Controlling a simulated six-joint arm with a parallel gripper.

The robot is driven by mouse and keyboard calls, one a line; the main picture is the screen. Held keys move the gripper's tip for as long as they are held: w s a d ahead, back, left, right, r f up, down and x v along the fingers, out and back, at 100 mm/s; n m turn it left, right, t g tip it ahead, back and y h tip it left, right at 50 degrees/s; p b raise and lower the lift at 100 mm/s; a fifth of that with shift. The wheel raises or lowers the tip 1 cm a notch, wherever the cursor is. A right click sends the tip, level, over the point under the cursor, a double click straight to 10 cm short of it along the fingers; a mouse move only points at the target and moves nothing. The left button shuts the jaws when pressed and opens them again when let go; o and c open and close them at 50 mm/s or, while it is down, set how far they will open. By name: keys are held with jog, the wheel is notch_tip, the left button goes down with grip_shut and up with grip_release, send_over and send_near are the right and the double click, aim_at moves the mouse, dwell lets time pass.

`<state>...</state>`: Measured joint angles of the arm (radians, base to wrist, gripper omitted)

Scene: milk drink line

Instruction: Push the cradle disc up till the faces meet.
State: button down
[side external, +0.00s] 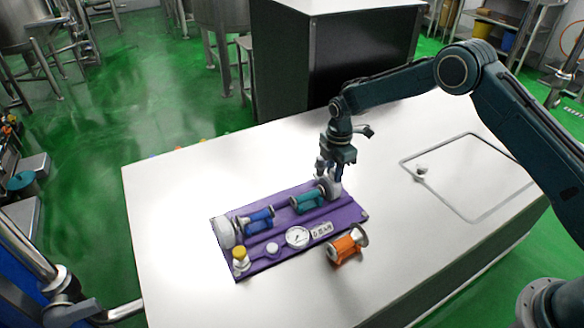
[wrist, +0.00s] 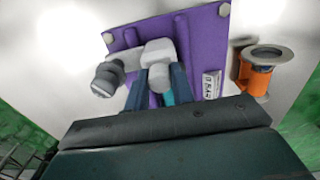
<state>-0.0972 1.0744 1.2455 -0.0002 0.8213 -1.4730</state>
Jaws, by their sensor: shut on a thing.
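My gripper (side external: 327,177) is low over the right end of the purple board (side external: 349,212). In the wrist view its blue fingers (wrist: 160,78) are closed on a pale grey fitting (wrist: 158,50), with a pipe and dark round end to its left. A teal cradle (side external: 307,203) sits on the board just left of the gripper; only a sliver shows between the fingers in the wrist view. A blue cradle (side external: 259,219) stands farther left. An orange cradle (side external: 342,249) carries a metal piece with a round disc (side external: 359,234). I cannot tell which disc is the task's, and the faces at the gripper are hidden.
The board also bears a dial gauge (side external: 298,237), a white label (side external: 321,230), a yellow-capped fitting (side external: 240,258) and a large pale fitting (side external: 226,232) at its left end. The orange cradle is off the board. A rectangular frame (side external: 405,165) lies right. The white table's left is clear.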

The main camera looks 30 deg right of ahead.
send_over(309, 193)
jog(key=shift+s, duration=0.1)
dwell(0.4)
jog(key=c, duration=1.2)
grip_release()
notch_tip(309, 193, up, 14)
jog(key=shift+f, duration=0.1)
